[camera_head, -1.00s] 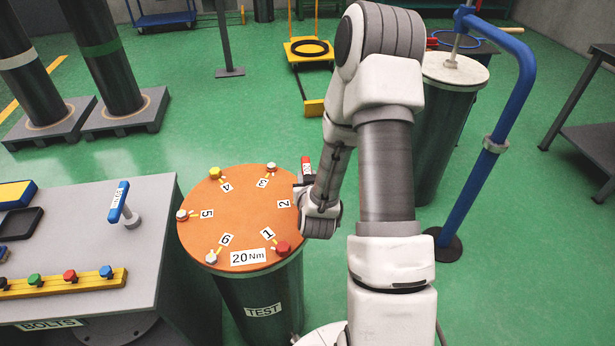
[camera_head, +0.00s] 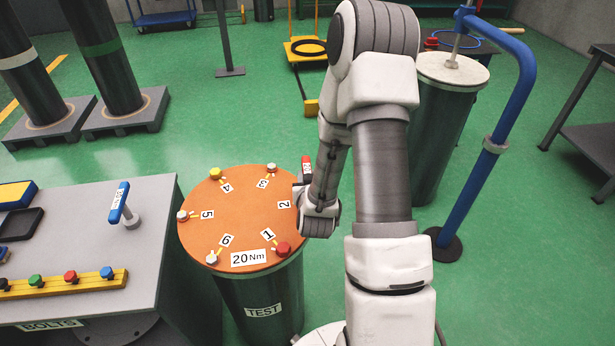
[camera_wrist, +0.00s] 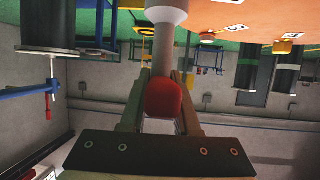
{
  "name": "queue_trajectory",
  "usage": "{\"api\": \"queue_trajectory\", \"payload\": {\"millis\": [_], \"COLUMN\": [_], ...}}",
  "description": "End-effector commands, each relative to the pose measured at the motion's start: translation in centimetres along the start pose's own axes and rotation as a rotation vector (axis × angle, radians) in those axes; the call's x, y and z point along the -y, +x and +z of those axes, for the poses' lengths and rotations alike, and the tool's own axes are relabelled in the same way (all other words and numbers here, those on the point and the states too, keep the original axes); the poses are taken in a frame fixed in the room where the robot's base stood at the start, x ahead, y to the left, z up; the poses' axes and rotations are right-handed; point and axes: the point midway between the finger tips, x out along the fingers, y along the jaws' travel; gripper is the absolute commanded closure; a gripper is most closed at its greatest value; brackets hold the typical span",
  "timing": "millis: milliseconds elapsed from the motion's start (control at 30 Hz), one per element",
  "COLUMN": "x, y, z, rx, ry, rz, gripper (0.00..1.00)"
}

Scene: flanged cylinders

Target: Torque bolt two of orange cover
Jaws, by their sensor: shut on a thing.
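The orange cover (camera_head: 235,215) tops a dark cylinder labelled TEST, with numbers 1 to 6 around its edge and a "20 Nm" label. My gripper (camera_wrist: 162,95) is at the right edge of the cover beside number 2. It is shut on a red-handled tool (camera_wrist: 163,100), whose red top also shows in the head view (camera_head: 306,164). In the wrist view its grey shaft runs to a round pale end at the orange surface. Bolt two is hidden by my gripper and the tool. A red bolt (camera_head: 283,248) sits at 1 and a yellow one (camera_head: 215,173) at 4.
A grey bench (camera_head: 150,265) at left holds a blue-handled tool (camera_head: 120,203) and a yellow rack (camera_head: 50,287) of coloured bolts. A blue post (camera_head: 515,100) and a pale-topped cylinder (camera_head: 452,70) stand at right. Green floor behind the cover is open.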

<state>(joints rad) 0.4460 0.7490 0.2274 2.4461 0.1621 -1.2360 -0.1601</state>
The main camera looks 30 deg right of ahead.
Motion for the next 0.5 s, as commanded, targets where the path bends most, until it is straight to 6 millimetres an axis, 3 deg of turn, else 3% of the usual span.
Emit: {"api": "queue_trajectory", "payload": {"millis": [500], "x": [0.0], "y": [-1.1], "z": [-2.9], "rx": [-0.008], "ry": [0.0], "rz": [0.001], "gripper": [1.0]}}
